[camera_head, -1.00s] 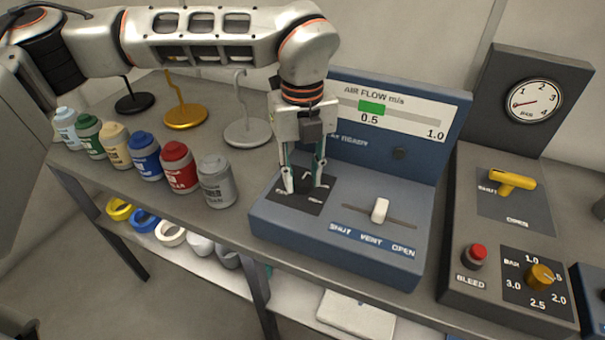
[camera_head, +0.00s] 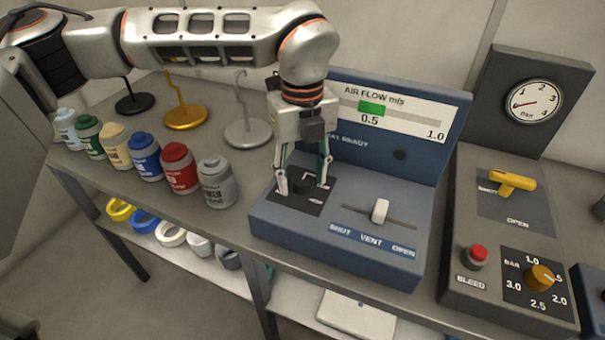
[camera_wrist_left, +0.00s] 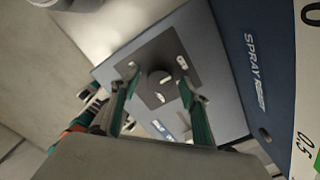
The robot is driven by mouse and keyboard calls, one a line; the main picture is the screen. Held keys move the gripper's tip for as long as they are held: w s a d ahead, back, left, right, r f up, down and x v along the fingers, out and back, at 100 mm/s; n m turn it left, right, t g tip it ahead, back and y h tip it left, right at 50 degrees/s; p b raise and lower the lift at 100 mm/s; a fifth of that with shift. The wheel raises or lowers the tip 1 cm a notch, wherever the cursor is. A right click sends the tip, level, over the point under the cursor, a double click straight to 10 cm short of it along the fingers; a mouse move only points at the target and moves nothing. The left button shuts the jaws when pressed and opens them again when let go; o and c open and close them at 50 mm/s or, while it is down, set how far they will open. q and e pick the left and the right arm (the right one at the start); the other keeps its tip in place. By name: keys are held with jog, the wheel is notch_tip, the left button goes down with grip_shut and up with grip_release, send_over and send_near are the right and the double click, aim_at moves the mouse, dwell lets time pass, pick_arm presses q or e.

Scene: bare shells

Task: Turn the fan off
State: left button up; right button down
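A round black knob (camera_wrist_left: 160,79) sits on a square black plate (camera_wrist_left: 163,50) with white marks, on the left of the blue console (camera_head: 340,256). My left gripper (camera_head: 304,184) points down over this plate (camera_head: 313,208). Its fingers are open, one on each side of the knob in the left wrist view (camera_wrist_left: 158,82), with visible gaps to it. In the head view the knob is hard to make out between the fingers. The air flow display (camera_head: 400,112) shows a green bar above 0.5. My right gripper is not in view.
A white slider (camera_head: 380,210) on the console stands between SHUT and OPEN. Several bottles, including a grey one (camera_head: 216,183), stand left of the console. Metal stands (camera_head: 247,132) are behind them. A grey panel (camera_head: 460,222) with a yellow lever (camera_head: 513,182) is on the right.

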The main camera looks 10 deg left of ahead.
aim_at(302, 180)
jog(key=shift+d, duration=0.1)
pick_arm(q)
notch_tip(302, 180, up, 12)
dwell(0.5)
